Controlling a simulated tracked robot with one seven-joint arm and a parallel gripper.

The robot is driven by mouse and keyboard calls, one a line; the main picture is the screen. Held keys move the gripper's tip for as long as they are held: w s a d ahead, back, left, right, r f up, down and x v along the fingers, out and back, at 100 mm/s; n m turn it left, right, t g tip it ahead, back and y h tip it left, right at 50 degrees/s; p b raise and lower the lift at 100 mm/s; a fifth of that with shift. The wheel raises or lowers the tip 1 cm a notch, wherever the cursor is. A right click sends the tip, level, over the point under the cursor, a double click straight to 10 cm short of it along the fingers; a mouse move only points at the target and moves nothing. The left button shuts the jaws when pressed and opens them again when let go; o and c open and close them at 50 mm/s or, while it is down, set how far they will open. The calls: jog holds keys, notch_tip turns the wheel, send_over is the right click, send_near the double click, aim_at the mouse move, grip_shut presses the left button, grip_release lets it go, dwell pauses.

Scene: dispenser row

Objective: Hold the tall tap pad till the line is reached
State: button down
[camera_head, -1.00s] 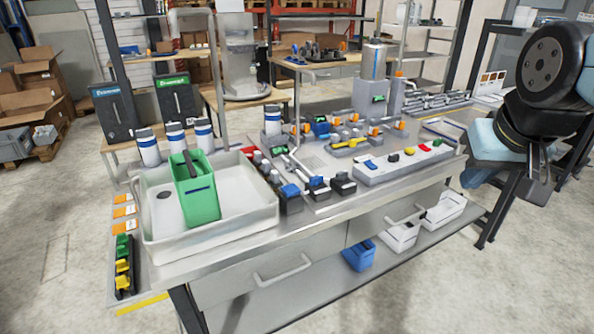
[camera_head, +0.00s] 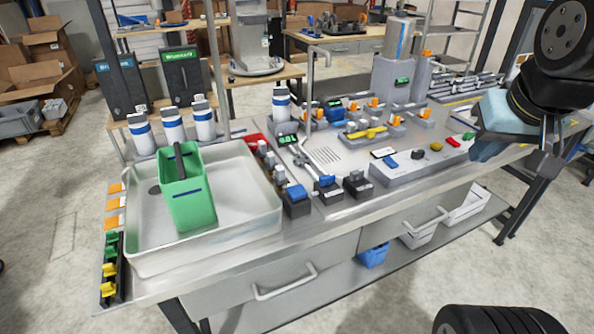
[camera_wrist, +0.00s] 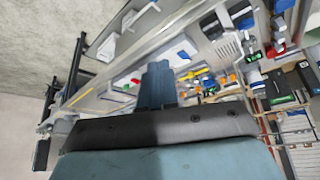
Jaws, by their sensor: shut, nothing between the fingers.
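A tall green container (camera_head: 188,190) with a dark line near its top and a dark strip inside stands upright in the white tray (camera_head: 245,225) at the bench's left. Thin grey upright pipes rise near it, a tall one (camera_head: 217,75) behind the tray and a hooked one (camera_head: 311,75) further right. Blocks with a blue top (camera_head: 296,193) and a black body (camera_head: 357,187) sit right of the tray; I cannot tell which is the tall tap's pad. My gripper (camera_wrist: 157,82) is shut and empty, in the air at the bench's right end, far from the container.
A grey panel with coloured buttons (camera_head: 422,160) lies on the bench front. White bottles with blue bands (camera_head: 172,125) stand behind the tray. Drawer handles (camera_head: 285,284) stick out in front. A lower shelf holds a blue bin (camera_head: 373,256). The floor in front is clear.

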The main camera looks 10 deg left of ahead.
jog(key=w+a+r+n+g, duration=0.1)
jog(key=w+a+n+g, duration=0.1)
jog(key=w+a+n, duration=0.45)
jog(key=n+g, duration=0.4)
jog(key=n, duration=1.4)
send_over(295, 191)
notch_tip(295, 191, down, 5)
jog(key=shift+r, duration=0.15)
notch_tip(295, 191, down, 14)
jog(key=shift+f, duration=0.1)
